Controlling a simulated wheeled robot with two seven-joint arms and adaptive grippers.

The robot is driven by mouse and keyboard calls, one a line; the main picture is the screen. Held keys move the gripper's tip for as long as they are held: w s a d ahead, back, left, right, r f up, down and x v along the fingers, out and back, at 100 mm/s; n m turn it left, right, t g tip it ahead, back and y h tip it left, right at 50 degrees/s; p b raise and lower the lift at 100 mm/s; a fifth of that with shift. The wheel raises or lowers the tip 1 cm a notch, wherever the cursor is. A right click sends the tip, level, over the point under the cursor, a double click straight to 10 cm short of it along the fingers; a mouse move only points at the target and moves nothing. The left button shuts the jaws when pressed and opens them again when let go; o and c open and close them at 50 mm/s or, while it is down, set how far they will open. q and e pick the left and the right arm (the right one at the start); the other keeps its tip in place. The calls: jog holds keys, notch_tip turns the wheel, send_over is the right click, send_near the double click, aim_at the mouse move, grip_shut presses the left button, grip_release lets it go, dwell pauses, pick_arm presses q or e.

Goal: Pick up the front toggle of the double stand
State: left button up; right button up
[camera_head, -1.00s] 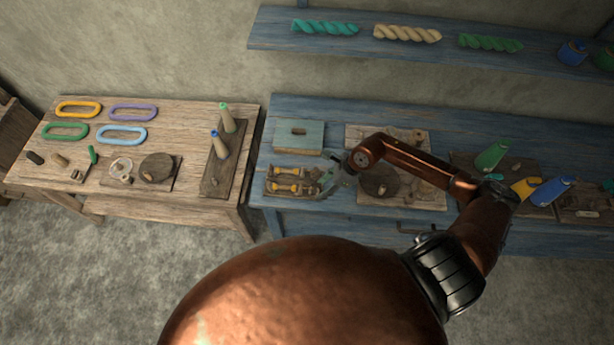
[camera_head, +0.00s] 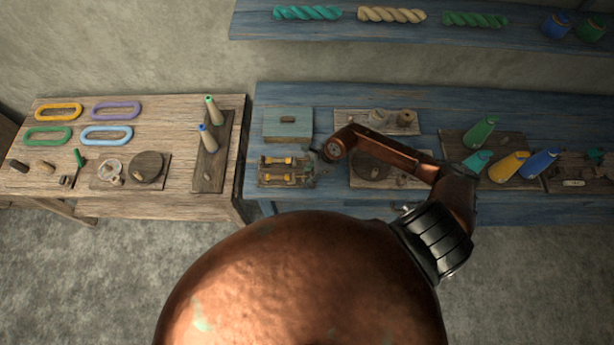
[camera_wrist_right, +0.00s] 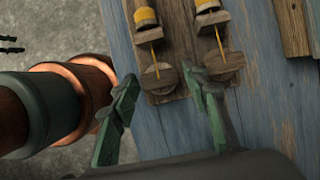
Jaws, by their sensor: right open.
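My right gripper (camera_wrist_right: 160,82) is open and empty. Its fingertips are at the stand's right end, on either side of the front round wooden post, apart from the yellow toggles. My left gripper is out of view.
A blue-green block with a slot (camera_head: 288,124) sits behind the stand. A wooden board with a dark disc (camera_head: 372,166) lies to the right, partly behind my right arm. The wooden table (camera_head: 110,205) on the left holds coloured rings and tools.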

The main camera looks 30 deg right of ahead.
jog(key=c, duration=0.5)
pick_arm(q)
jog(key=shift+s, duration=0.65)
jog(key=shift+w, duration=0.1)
